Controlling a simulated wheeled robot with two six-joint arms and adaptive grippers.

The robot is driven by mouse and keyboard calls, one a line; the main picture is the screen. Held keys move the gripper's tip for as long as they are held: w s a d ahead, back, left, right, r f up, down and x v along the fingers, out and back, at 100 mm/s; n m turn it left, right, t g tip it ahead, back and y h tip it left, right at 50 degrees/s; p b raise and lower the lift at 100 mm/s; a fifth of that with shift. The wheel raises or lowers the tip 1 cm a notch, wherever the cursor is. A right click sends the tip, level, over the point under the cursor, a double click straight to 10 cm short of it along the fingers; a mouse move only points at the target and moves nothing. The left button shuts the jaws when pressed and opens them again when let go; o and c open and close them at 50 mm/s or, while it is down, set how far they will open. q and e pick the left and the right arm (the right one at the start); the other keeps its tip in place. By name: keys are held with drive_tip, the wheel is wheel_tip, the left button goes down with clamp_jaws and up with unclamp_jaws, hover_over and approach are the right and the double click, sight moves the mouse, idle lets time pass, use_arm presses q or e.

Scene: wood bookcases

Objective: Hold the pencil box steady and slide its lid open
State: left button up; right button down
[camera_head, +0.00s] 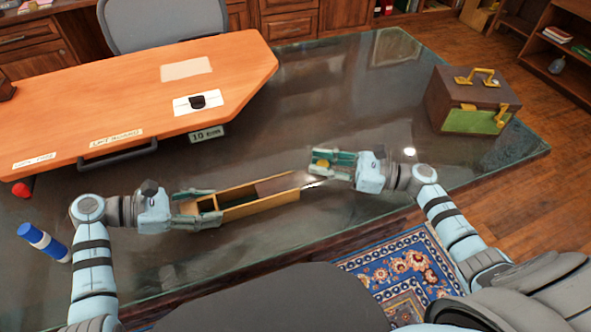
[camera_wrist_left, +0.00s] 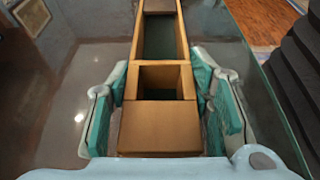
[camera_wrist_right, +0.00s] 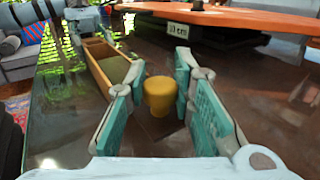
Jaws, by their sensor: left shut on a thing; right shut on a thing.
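The pencil box (camera_head: 247,206) is a long, narrow wooden box lying on the glass-topped desk, its top open with compartments showing. My left gripper (camera_head: 207,202) is shut on its left end, one finger along each side, as the left wrist view shows with the box (camera_wrist_left: 159,128) between the pads. My right gripper (camera_head: 316,162) is shut on a yellow knob (camera_wrist_right: 160,96), beyond and above the box's right end. A dark brown panel (camera_head: 279,185) shows at the box's right part; whether it is lid or floor, and whether the knob joins it, I cannot tell.
An orange board (camera_head: 120,85) with labels lies behind the box. A brown and green chest (camera_head: 465,100) with gold handles stands at the right. A blue and white cylinder (camera_head: 43,242) lies left of my left arm. The desk's front edge is close.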

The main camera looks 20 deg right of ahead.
drive_tip(key=d, duration=0.4)
drive_tip(key=shift+d, duration=0.25)
drive_tip(key=c, duration=1.3)
unclamp_jaws()
drive_tip(key=shift+c, duration=0.2)
drive_tip(key=v, duration=1.2)
